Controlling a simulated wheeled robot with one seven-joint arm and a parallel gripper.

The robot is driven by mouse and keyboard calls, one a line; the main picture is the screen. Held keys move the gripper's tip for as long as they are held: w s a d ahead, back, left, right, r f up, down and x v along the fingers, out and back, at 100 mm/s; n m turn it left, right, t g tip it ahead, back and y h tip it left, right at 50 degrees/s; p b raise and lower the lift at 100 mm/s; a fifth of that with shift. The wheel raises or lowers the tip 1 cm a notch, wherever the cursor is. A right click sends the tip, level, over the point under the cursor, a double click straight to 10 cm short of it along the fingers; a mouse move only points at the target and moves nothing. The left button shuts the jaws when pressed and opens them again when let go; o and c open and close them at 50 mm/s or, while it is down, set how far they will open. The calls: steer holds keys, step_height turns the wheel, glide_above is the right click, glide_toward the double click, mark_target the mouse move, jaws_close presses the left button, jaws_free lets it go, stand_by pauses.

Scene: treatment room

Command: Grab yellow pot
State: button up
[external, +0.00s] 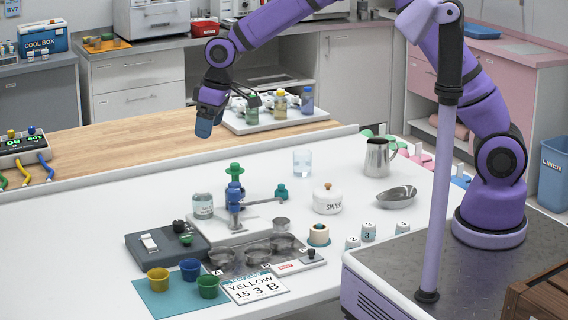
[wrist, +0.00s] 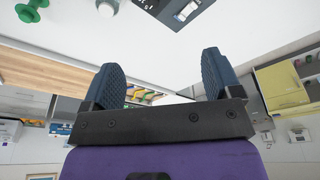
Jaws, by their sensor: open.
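The yellow pot (external: 158,281) is a small open cup in the external view. It stands upright at the left of a teal mat (external: 165,303) near the table's front edge. A blue pot (external: 190,270) and a green pot (external: 207,287) stand beside it on the mat. My gripper (external: 207,122) is high above the back of the white table, behind and well above the pots. In the wrist view its two blue fingers (wrist: 162,78) stand wide apart with nothing between them. I cannot make out the yellow pot in the wrist view.
A card reading YELLOW 15 3 B (external: 254,288) lies right of the mat. A dark grey device (external: 166,242) lies behind it.

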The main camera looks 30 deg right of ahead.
steer(key=s+a+f+n, duration=0.2)
steer(key=s+a+f, duration=0.3)
steer(key=a+f, duration=0.6)
steer(key=n+g, duration=0.1)
glide_above(158, 274)
steer(key=s, duration=0.2)
steer(key=f, duration=1.4)
steer(key=shift+s+a, duration=0.2)
steer(key=shift+a, duration=0.15)
steer(key=shift+h, duration=0.3)
step_height(158, 274, down, 4)
steer(key=shift+w+d+f, duration=0.1)
steer(key=shift+d+f, duration=0.05)
steer(key=shift+f, duration=0.45)
steer(key=shift+c, duration=0.2)
steer(key=c, duration=0.9)
